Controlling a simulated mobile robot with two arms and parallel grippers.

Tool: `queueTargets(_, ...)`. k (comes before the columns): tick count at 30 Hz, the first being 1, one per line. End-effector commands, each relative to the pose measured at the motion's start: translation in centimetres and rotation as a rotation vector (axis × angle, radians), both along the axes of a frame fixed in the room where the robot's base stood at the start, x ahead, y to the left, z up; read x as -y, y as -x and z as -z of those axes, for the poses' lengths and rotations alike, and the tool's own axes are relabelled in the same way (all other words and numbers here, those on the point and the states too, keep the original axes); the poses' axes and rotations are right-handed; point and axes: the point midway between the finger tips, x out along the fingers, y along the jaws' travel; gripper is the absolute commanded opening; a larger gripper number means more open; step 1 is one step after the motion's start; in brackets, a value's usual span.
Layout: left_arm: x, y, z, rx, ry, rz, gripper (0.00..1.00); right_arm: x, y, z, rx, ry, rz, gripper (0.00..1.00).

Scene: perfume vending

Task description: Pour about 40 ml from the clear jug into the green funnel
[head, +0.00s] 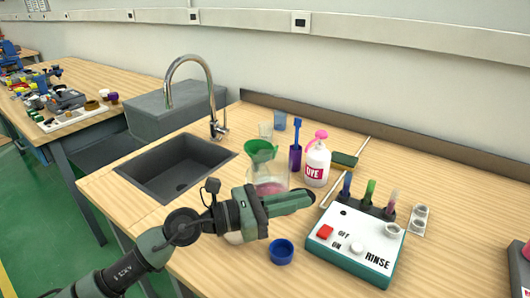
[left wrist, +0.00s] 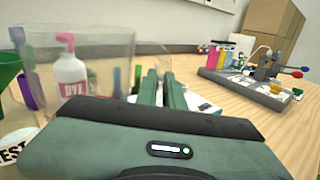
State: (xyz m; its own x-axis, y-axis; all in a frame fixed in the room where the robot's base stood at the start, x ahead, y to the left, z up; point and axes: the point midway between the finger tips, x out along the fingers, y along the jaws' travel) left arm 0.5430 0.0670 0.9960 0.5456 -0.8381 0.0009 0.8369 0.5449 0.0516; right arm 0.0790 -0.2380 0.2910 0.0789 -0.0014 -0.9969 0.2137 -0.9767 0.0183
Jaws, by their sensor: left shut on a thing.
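My left gripper (head: 292,201) is shut on the clear jug (head: 281,178), a see-through vessel just behind the fingers in the head view. In the left wrist view the jug's clear wall (left wrist: 105,50) rises left of the two green fingers (left wrist: 160,88). The part of the jug between the fingers is hidden, and its liquid level cannot be read. The green funnel (head: 261,150) stands just behind the jug, above a vessel with pinkish contents that is partly covered. The funnel's edge also shows at the far left of the left wrist view (left wrist: 8,68). My right gripper is not in view.
A white DYE bottle (head: 317,165) with a pink top and a purple holder (head: 295,158) stand right of the funnel. A RINSE box (head: 350,245) is at the right, a blue cap (head: 281,251) in front. A sink (head: 178,167) with a tall faucet (head: 190,62) is at left.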

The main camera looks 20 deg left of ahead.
Motion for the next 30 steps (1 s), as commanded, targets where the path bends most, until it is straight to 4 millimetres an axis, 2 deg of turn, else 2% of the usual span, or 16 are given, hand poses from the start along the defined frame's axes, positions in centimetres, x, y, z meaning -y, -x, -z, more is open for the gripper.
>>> queueTargets(8, 0.0, -0.1, -0.2, -0.003, 0.004, 0.004, 0.00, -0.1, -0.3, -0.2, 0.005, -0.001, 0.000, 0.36)
queueTargets(13, -0.2, -0.3, -0.6, -0.040, 0.030, 0.005, 0.00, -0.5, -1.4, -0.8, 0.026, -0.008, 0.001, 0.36)
queueTargets(20, -0.5, -0.8, -1.3, -0.136, 0.092, 0.008, 0.00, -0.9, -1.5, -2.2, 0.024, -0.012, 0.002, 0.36)
queueTargets(24, -0.8, -1.3, -5.1, -0.209, 0.143, 0.009, 0.00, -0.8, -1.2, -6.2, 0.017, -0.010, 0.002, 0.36)
queueTargets(29, -1.3, -1.9, -7.9, -0.295, 0.198, 0.011, 0.00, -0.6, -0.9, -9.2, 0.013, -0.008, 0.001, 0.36)
queueTargets(30, -1.4, -2.1, -8.0, -0.313, 0.210, 0.011, 0.00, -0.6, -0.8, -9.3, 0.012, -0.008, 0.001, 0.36)
